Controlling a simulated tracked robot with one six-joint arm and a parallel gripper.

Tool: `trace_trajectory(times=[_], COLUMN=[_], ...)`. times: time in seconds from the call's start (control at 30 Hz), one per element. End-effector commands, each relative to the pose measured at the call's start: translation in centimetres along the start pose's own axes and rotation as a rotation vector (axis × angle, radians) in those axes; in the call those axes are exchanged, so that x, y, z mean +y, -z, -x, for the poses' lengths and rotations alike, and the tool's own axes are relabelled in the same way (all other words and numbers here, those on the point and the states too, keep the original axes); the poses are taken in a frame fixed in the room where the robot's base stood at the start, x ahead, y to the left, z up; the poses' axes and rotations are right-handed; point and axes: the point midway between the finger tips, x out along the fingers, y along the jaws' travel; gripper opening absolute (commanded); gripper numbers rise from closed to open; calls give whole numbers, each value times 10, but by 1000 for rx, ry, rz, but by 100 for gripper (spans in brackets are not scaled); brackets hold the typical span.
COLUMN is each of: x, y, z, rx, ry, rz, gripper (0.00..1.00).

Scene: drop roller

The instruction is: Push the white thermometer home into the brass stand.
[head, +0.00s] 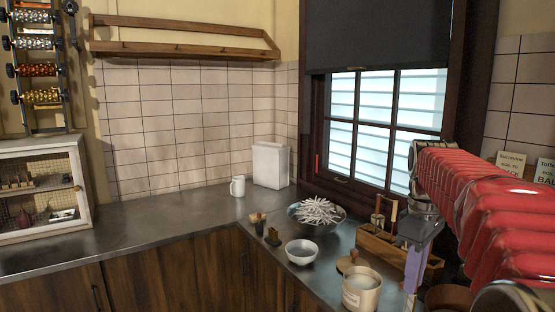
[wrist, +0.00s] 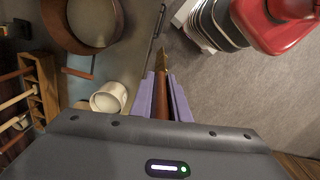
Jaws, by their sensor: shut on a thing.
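My gripper (head: 411,282) hangs by the counter's right side in the head view, with its purple fingers pointing down. In the wrist view my gripper (wrist: 161,88) is shut on a slim brown piece with a brass-coloured tip (wrist: 161,66). The tip points away from the palm, above the grey floor beside the counter edge. I cannot make out a white thermometer for certain in either view. I cannot pick out the brass stand for certain either; the brass tip could be part of another object.
A cream pot (head: 362,292), white bowl (head: 301,252), bowl of white strips (head: 317,213) and wooden caddy (head: 395,250) crowd the right counter. A brown round vessel (wrist: 88,40) is near the fingers. The left counter (head: 150,232) is mostly clear.

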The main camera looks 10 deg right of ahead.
Motion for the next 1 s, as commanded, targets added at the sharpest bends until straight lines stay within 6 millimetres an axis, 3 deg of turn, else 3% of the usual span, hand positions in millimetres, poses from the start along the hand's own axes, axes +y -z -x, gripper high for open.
trace_trajectory(times=[0.6, 0.8, 1.0], x=[-91, -112, -116], y=[177, 213, 221], z=[-164, -198, -206], rx=[-16, -15, -13], ry=[0, -2, -3], rz=[-426, -527, -554], gripper=[0, 0, 0])
